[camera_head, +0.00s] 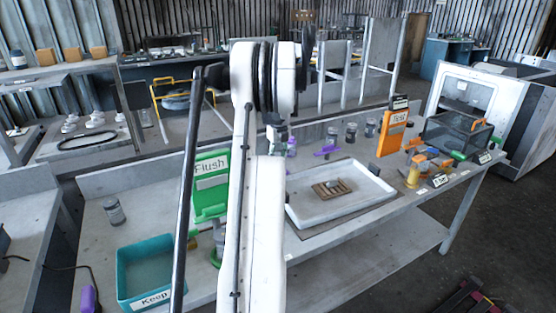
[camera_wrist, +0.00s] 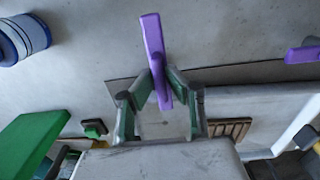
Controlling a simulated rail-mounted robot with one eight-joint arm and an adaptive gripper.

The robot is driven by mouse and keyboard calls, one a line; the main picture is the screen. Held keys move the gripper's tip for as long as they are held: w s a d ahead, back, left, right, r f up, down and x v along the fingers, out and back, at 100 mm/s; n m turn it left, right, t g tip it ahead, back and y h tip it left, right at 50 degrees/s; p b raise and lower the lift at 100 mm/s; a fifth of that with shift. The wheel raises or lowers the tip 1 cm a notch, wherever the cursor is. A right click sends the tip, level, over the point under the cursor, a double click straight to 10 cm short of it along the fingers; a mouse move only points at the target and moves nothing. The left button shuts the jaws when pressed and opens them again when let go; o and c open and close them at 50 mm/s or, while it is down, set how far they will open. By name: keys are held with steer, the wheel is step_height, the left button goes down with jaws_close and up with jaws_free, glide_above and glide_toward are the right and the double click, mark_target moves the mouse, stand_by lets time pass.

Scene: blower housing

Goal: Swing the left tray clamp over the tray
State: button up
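The left tray clamp is a purple bar (camera_wrist: 152,38). In the wrist view it stands nearly upright, leaning slightly, between the fingertips of my gripper (camera_wrist: 159,80). Both fingertips appear to touch its sides. In the head view part of a purple clamp (camera_head: 291,147) shows beside my gripper (camera_head: 279,140), which my arm largely hides. The white tray (camera_head: 313,213) lies on the bench to the right, with a brown slatted piece (camera_head: 332,188) in it. The tray also shows in the wrist view (camera_wrist: 270,105). The clamp bar points away from the tray there.
A second purple clamp (camera_head: 326,151) is at the tray's back edge. A green "Flush" holder (camera_head: 210,200) and a teal "Keep" bin (camera_head: 125,285) stand left. Jars (camera_head: 351,131) stand behind the tray. An orange "Test" holder (camera_head: 393,135) and a dark box (camera_head: 452,135) stand right.

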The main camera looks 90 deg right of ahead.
steer(key=o, duration=0.3)
step_height(320, 180, up, 12)
steer(key=shift+r, duration=0.1)
stand_by(0.5)
steer(key=shift+w, duration=0.1)
stand_by(0.4)
